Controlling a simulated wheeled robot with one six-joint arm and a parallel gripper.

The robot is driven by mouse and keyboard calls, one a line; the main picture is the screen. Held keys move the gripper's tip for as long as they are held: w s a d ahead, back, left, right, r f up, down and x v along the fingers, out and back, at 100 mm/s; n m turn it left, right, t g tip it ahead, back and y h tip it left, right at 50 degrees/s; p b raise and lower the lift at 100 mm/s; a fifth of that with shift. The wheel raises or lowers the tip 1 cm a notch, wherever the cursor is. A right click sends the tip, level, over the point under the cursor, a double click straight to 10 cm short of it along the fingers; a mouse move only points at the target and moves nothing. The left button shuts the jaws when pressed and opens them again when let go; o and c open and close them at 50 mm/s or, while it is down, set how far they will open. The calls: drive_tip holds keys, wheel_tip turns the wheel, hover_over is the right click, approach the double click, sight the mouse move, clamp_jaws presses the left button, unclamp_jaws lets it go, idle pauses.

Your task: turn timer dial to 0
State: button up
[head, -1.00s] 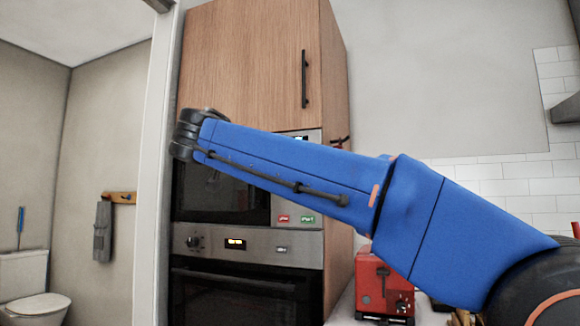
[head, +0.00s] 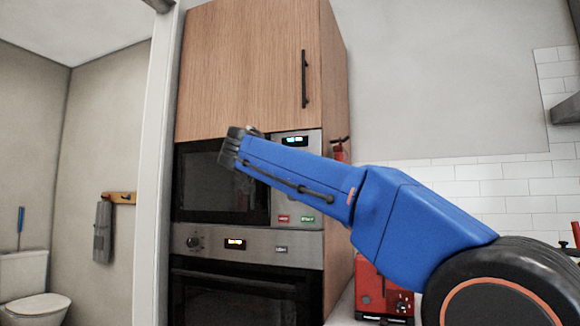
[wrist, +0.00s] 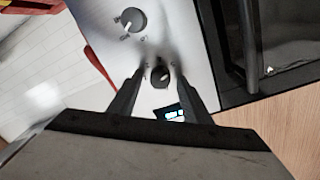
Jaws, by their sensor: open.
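The microwave's steel control panel (head: 313,204) shows partly behind my arm in the head view. In the wrist view, my gripper (wrist: 160,68) is open, with one finger on each side of a small dark knob (wrist: 160,75) on that panel. I cannot tell whether the fingertips touch it. A larger grey dial (wrist: 131,20) with a light pointer mark sits further up in the wrist view. A lit display (wrist: 172,114) lies just below the knob in that view. I cannot read which dial is the timer. My arm hides both dials and the gripper in the head view.
The microwave door handle (wrist: 246,50) stands close to the right finger in the wrist view. An oven (head: 250,290) sits below and a wood cabinet (head: 245,70) above. A red extinguisher (head: 338,150) hangs beside the cabinet. A red appliance (head: 372,285) stands on the counter.

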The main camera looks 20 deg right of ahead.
drive_tip(key=shift+w, duration=0.1)
drive_tip(key=c, duration=1)
drive_tip(key=shift+c, duration=0.2)
